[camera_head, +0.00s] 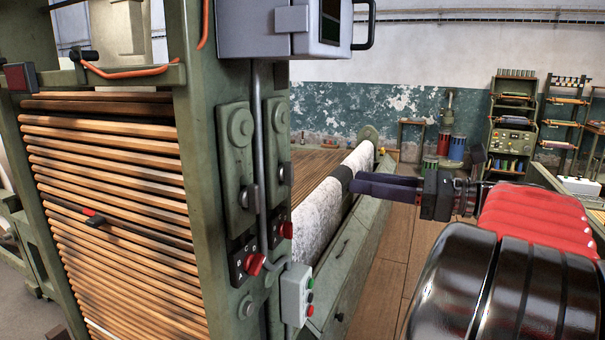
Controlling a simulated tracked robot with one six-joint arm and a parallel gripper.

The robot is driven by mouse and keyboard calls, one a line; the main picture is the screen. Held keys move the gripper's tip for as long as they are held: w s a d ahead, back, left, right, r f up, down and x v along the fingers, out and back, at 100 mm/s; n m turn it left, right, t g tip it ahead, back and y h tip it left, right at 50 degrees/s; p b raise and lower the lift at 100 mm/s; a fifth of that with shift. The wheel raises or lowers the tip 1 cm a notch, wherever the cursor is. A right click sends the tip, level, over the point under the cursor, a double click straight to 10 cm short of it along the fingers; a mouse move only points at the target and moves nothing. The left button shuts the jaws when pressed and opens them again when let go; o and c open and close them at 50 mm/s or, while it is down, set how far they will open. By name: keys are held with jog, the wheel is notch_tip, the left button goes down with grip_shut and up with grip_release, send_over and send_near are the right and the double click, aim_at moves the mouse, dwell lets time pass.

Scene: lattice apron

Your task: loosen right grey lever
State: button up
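Two upright lever plates with round pivots are fixed to the green machine post. The right grey lever (277,145) is on the post's narrower side face, with a small dark handle low on it. The left lever (240,160) is on the wider face. A grey pipe runs vertically between them. My gripper (352,184) is right of both levers, its dark fingers pointing left, apart from the lever in the picture. The fingers overlap from this side, so their gap does not show. Nothing held is visible.
Red knobs (285,230) sit below the levers, and a grey button box (296,294) juts out lower down. A grey cabinet (290,27) hangs above. A pale roller (322,210) lies behind my fingers. Wooden floor (400,255) is clear to the roller's right.

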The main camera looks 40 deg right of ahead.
aim_at(287, 174)
jog(key=x, duration=1.4)
jog(key=shift+c, duration=0.5)
jog(key=shift+d, duration=0.1)
grip_shut()
jog(key=shift+d, duration=0.1)
